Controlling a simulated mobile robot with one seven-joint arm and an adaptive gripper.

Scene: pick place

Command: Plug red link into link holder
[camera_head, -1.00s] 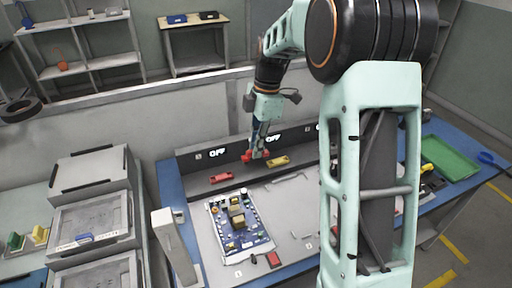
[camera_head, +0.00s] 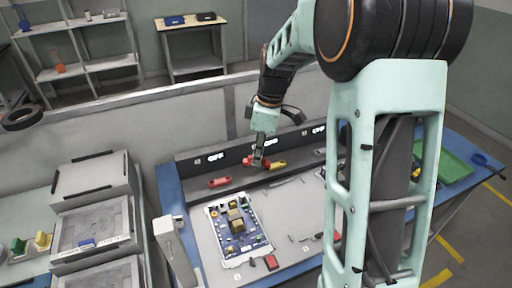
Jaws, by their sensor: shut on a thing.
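My gripper (camera_head: 258,160) points down over the back of the workbench and is shut on the red link (camera_head: 247,161). The red link is close to the grey back panel, just left of a yellow piece (camera_head: 277,165). Another red piece (camera_head: 219,182) lies further left along the ledge of the panel.
A blue circuit board (camera_head: 237,227) lies on the bench in front of the panel. A red piece (camera_head: 271,262) is near its front edge. A green tray (camera_head: 452,166) is at the right end. Grey drawer boxes (camera_head: 95,205) stand at the left.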

